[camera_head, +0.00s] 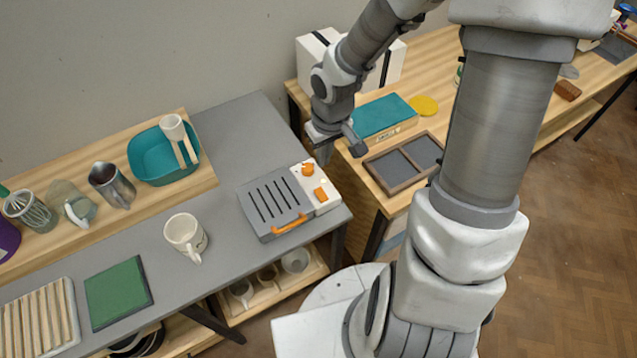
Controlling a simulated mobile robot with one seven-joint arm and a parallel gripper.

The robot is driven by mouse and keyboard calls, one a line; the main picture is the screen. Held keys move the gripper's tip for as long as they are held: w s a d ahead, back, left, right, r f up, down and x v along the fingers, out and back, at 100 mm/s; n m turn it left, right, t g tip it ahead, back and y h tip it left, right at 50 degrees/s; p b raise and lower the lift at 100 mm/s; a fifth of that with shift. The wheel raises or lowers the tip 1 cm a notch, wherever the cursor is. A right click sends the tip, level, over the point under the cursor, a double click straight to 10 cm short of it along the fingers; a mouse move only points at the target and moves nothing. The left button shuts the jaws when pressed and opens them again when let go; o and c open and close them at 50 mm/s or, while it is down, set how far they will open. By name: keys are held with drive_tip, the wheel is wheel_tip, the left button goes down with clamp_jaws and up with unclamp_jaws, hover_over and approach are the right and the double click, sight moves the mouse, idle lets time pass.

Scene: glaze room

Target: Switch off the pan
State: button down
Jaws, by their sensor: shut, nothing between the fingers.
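The pan (272,204) looks like a flat grey appliance with dark slots in its lid and an orange handle (289,224) at its front edge. It stands at the right end of the grey table. A white control panel on its right side carries a round orange knob (308,169) and an orange rocker switch (320,194). Which way the switch is tipped is too small to tell. My gripper (325,157) is shut and empty, pointing down just beyond the panel, above and behind the knob. It appears apart from the knob and the switch.
A white mug (185,235) stands left of the pan. A teal basin (160,155) is on the raised wooden shelf behind. A teal box (384,117) and a divided tray (393,175) lie on the wooden table to the right. Grey tabletop (235,120) behind the pan is clear.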

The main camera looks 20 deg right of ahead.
sight(318, 191)
drive_tip(key=shift+f, duration=0.1)
drive_tip(key=f+b, duration=0.1)
drive_tip(key=f, duration=0.3)
drive_tip(key=w+f+b, duration=0.1)
drive_tip(key=f+b, duration=0.1)
drive_tip(key=f, duration=0.2)
drive_tip(key=f+b, duration=0.1)
drive_tip(key=f, duration=0.3)
drive_tip(key=shift+w+a+f, duration=0.25)
drive_tip(key=shift+w+f, duration=0.05)
drive_tip(key=shift+f, duration=0.05)
drive_tip(key=shift+w+f+b, duration=0.1)
drive_tip(key=shift+f+b, duration=0.25)
drive_tip(key=shift+f, duration=0.15)
